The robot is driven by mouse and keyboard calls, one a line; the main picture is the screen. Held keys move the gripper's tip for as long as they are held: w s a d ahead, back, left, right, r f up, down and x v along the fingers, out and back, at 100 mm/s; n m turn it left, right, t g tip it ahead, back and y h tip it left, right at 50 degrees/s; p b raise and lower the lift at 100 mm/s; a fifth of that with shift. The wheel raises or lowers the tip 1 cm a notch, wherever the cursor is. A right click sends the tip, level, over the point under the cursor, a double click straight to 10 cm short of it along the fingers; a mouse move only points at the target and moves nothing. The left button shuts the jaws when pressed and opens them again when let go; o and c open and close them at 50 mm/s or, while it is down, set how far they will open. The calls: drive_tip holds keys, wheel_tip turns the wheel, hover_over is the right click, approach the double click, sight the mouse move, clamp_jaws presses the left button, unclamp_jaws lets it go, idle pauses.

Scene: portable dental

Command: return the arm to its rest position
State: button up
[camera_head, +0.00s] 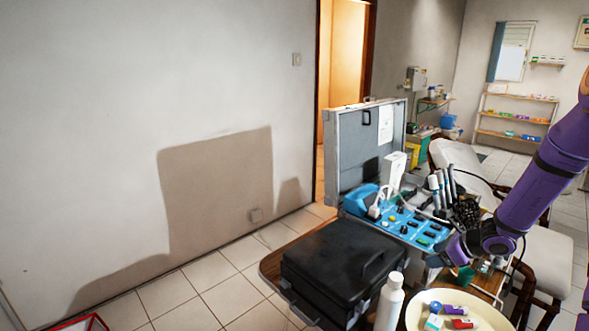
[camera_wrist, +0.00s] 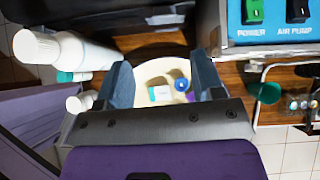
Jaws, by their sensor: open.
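My arm (camera_head: 545,170) is purple and reaches in from the right edge of the head view, down to the side of the blue dental unit. My gripper (camera_wrist: 161,65) shows in the wrist view with its two dark fingers spread apart and nothing between them. Beyond the fingers lies a cream round tray (camera_wrist: 150,72) with a few small items in it. In the head view the gripper's fingers are mostly hidden or too small to make out.
The dental unit (camera_head: 405,222) stands in an open grey case (camera_head: 350,150). A black case (camera_head: 340,262) and a white bottle (camera_head: 389,303) sit in front on the wooden table. The bottle (camera_wrist: 75,50) is left of my gripper. A padded chair (camera_head: 462,160) stands behind.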

drive_tip(key=s+a+r+n+g, duration=0.1)
drive_tip(key=s+a+r+n, duration=0.2)
drive_tip(key=a+r+n, duration=0.35)
drive_tip(key=s+a+r+n+g, duration=0.1)
drive_tip(key=s+a+r+n, duration=0.3)
drive_tip(key=r, duration=0.6)
drive_tip(key=s+a+r+n+g, duration=0.1)
drive_tip(key=s+a+r+n, duration=0.2)
drive_tip(key=a+r+n, duration=0.35)
drive_tip(key=s+r+n+h, duration=0.2)
drive_tip(key=s+r+n, duration=0.3)
drive_tip(key=s, duration=0.6)
drive_tip(key=s+r+n+t+h, duration=0.1)
drive_tip(key=s+r+n+h, duration=0.2)
drive_tip(key=s, duration=0.8)
drive_tip(key=shift+r+n+h, duration=0.3)
drive_tip(key=shift+r+n, duration=0.9)
drive_tip(key=shift+r, duration=0.7)
